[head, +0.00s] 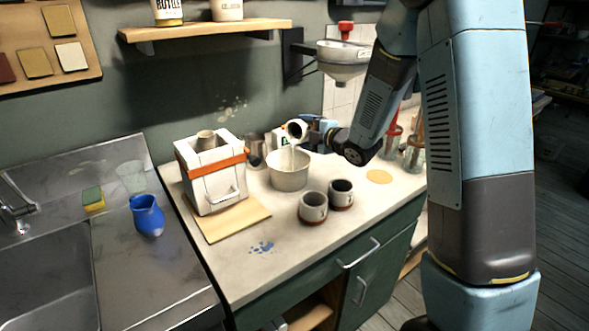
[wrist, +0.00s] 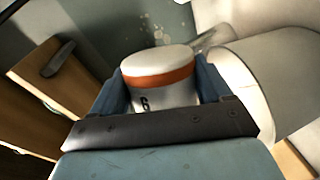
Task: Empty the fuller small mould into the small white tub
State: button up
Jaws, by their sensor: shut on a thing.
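My gripper (head: 311,127) is shut on a small pale mould (head: 297,130). In the head view the mould is tipped over, its dark mouth to the left and down. A thin white stream runs from it into the small white tub (head: 289,180) below. In the wrist view the mould (wrist: 160,75) sits between the jaws (wrist: 160,90), with an orange-red band and a "6"; the large pale round tub (wrist: 262,70) lies to its right. Two more small moulds with red bases, one in front (head: 313,208) and one behind (head: 341,194), stand upright on the counter.
A large white block mould with an orange strap (head: 212,175) stands on a board (head: 231,221) left of the tub. A grey metal cup (head: 255,150) is behind. A blue jug (head: 148,215) stands by the sink (head: 40,285). The counter's front is clear apart from blue splashes.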

jog(key=shift+s+a+r, duration=0.15)
jog(key=shift+s+a, duration=0.1)
jog(key=shift+s, duration=0.05)
jog(key=shift+f+n+t, duration=0.3)
jog(key=shift+f+n, duration=0.05)
jog(key=shift+n, duration=0.35)
jog(key=shift+s+a+f+n+p, duration=0.1)
jog(key=shift+n+p, duration=0.2)
jog(key=shift+s+a+r+n+t, duration=0.2)
jog(key=shift+s+r+n, duration=0.05)
jog(key=shift+n, duration=0.55)
jog(key=shift+s+a+r+n+t, duration=0.15)
jog(key=shift+s+r+n+t, duration=0.05)
jog(key=shift+n, duration=0.6)
jog(key=shift+w+d+f+m, duration=0.1)
jog(key=shift+w+d+m, duration=0.1)
jog(key=shift+m, duration=0.5)
jog(key=shift+w+d+f+m+g, duration=0.1)
jog(key=shift+w+f+m+g, duration=0.1)
jog(key=shift+m, duration=0.3)
jog(key=shift+w+d+f+m+g, duration=0.1)
jog(key=shift+f+m+g, duration=0.1)
jog(key=shift+m, duration=0.3)
jog(key=shift+r, duration=0.15)
